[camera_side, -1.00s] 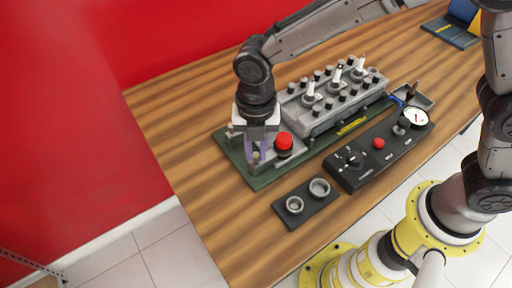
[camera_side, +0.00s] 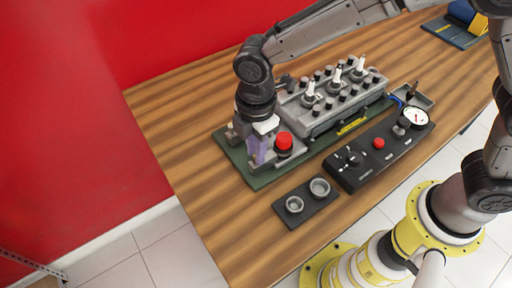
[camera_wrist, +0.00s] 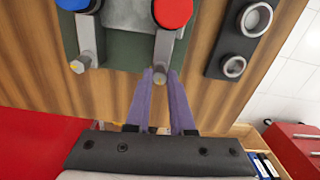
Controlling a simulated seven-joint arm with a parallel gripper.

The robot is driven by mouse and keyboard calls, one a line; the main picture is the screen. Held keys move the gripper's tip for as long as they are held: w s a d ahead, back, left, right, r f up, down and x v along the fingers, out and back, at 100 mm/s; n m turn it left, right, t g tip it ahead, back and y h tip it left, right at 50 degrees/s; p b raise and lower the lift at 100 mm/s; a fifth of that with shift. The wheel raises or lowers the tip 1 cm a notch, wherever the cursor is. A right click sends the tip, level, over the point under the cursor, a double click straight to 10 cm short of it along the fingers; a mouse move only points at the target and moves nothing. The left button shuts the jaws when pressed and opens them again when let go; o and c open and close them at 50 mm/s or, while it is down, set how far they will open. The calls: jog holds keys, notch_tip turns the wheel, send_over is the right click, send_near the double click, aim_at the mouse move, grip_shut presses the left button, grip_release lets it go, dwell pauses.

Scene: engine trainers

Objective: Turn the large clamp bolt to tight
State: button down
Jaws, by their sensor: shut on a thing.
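My gripper (camera_side: 258,157) points down at the near left end of the engine trainer, beside a red-capped post. In the wrist view its purple fingers (camera_wrist: 160,74) are shut on the end of a grey clamp bolt (camera_wrist: 163,48), next to the red cap (camera_wrist: 173,10). A second grey bolt (camera_wrist: 88,40) stands to the left near a blue cap (camera_wrist: 77,4), apart from my fingers. In the side view my fingers mostly hide the gripped bolt. I cannot tell how tight it is.
The grey engine block (camera_side: 325,104) with several white-topped plugs stands right of my gripper on a green base (camera_side: 240,158). A black plate with two rings (camera_side: 305,204) and a black control panel (camera_side: 378,152) with a gauge lie nearer. The table's left part is clear.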

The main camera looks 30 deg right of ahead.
jog(key=m, duration=0.4)
jog(key=shift+r+m, duration=0.1)
jog(key=shift+m, duration=0.2)
jog(key=m, duration=0.4)
jog(key=shift+m, duration=0.3)
jog(key=m, duration=0.4)
jog(key=shift+m, duration=0.3)
jog(key=m, duration=0.4)
jog(key=shift+m, duration=0.4)
jog(key=c, duration=0.8)
grip_release()
notch_tip(320, 180, up, 14)
jog(key=shift+f, duration=0.15)
